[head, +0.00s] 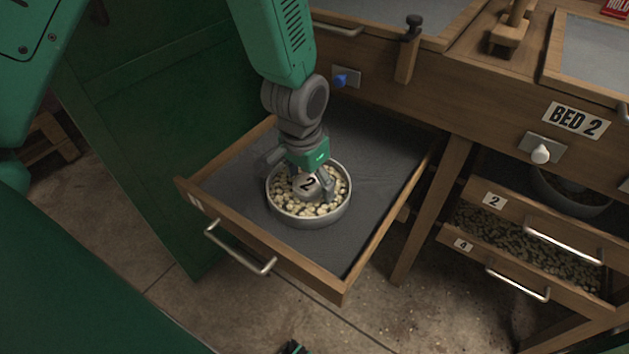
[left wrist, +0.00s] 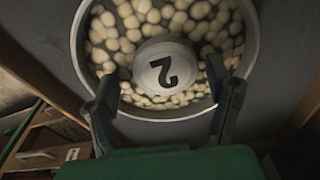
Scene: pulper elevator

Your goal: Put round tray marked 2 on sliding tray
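The round tray marked 2 (head: 309,223) is a grey metal dish of pale beans with a raised centre knob that carries the number 2. It rests on the dark mesh of the pulled-out sliding tray (head: 378,165). My left gripper (head: 302,186) is over the dish from above, its fingers spread either side of the knob. In the left wrist view the knob (left wrist: 165,70) lies between the open fingers (left wrist: 165,98), with gaps on both sides. A small dark and green piece at the bottom edge of the head view may be part of my right gripper (head: 292,347).
Two bean-filled drawers labelled 2 (head: 495,200) and 4 (head: 463,244) stand partly open at the right. A dark bowl (head: 570,195) sits behind them. The BED 2 bench front (head: 480,108) rises behind. A green panel (head: 160,130) stands close at the left.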

